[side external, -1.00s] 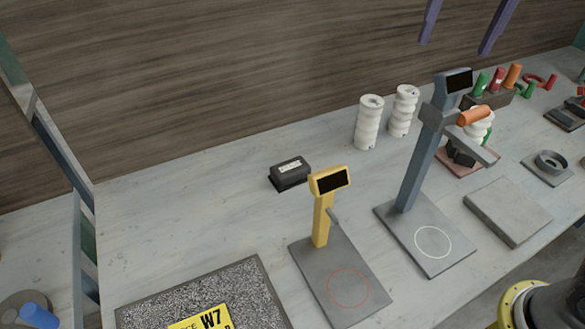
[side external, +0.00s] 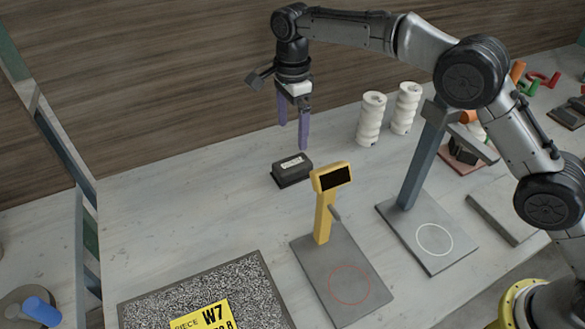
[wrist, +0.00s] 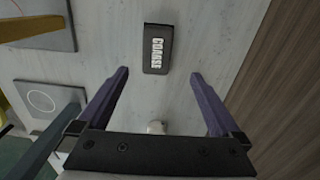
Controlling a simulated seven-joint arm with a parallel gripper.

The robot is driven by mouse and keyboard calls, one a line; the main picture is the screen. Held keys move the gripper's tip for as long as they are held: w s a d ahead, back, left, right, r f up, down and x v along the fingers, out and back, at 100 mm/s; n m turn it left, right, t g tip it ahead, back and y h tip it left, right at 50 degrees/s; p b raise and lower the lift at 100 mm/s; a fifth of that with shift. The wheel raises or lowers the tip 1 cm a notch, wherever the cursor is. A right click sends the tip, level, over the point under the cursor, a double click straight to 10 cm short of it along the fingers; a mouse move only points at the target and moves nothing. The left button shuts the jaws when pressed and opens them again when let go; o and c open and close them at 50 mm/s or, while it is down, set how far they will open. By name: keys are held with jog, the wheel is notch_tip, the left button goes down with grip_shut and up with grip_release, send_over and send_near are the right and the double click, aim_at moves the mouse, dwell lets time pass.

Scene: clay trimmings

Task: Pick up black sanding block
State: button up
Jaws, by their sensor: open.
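The black sanding block (side external: 291,171) lies flat on the grey table near the wooden back wall. In the wrist view the block (wrist: 157,60) shows a white label reading "COARSE" and sits beyond the fingertips, between their lines. My gripper (side external: 292,149) has two purple fingers pointing down, spread apart and empty. It hangs above and near the block, not touching it. The wrist view shows the same open gripper (wrist: 158,72) with clear space between its fingers.
A yellow stand (side external: 324,215) with a dark display is just right of the block. A taller grey-blue stand (side external: 424,160) is further right. Two white ribbed cylinders (side external: 371,119) stand at the back. A speckled mat (side external: 250,285) with a yellow W7 label lies in front. Bare table is left of the block.

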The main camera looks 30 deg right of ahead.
aim_at(294, 162)
notch_tip(294, 162, down, 6)
jog(key=shift+r, duration=0.1)
jog(key=f, duration=0.4)
jog(key=shift+s+d+f, duration=0.1)
jog(key=shift+s, duration=0.25)
jog(key=shift+f, duration=0.6)
jog(key=shift+c, duration=0.3)
jog(key=c, duration=1.4)
jog(key=shift+o, duration=0.2)
jog(key=shift+w+r, duration=0.1)
